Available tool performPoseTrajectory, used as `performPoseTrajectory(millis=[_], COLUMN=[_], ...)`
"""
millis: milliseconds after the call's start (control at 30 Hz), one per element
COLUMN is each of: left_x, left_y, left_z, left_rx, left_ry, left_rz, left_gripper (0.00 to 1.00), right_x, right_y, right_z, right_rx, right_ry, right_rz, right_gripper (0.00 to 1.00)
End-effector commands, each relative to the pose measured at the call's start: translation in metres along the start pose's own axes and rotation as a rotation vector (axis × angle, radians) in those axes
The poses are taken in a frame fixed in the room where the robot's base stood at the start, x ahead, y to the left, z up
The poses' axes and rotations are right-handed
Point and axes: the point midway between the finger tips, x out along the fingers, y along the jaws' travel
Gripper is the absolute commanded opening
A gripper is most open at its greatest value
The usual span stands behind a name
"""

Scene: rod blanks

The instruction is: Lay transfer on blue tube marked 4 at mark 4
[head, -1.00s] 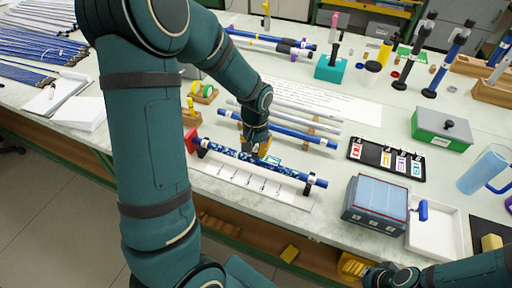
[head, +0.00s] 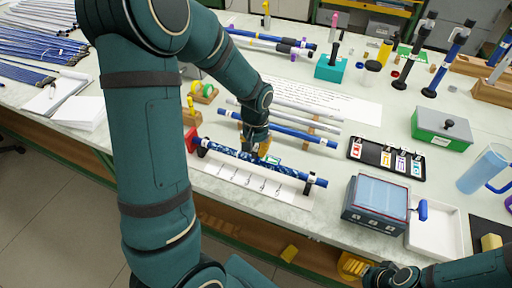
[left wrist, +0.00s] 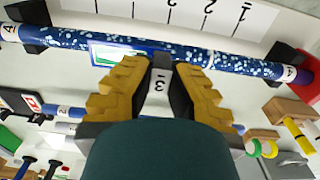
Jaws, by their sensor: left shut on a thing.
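The blue speckled tube (head: 225,150) lies across black supports at the front of the table, and runs across the top of the left wrist view (left wrist: 200,55). A label near its left end there looks like a 4 or an A. My left gripper (head: 260,156), also in the left wrist view (left wrist: 158,75), has its yellow fingers at the tube's middle. It is shut on the transfer (head: 273,161), a small white and green piece with a blue edge, at the tube (left wrist: 112,54). Contact is unclear. A white strip (head: 245,180) with numbered marks lies in front. My right gripper (head: 355,266) is low, its fingertips unclear.
More blue and white tubes (head: 300,134) lie just behind. A black tray (head: 385,158) with coloured labelled cards is to the right. A grey-blue box (head: 375,203) and white tray (head: 436,232) stand at the front right. A tape holder (head: 203,93) stands at the left.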

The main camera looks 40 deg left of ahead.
Motion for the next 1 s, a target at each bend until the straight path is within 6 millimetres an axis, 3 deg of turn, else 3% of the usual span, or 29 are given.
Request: performPoseTrajectory(millis=[1000], left_x=[0.011], left_y=[0.000], left_z=[0.000], left_rx=[0.000], left_ry=[0.000], left_rz=[0.000], left_gripper=[0.00], right_x=[0.008], right_y=[0.003], right_z=[0.001], right_rx=[0.000], right_ry=[0.000], right_rz=[0.000], right_gripper=[0.61])
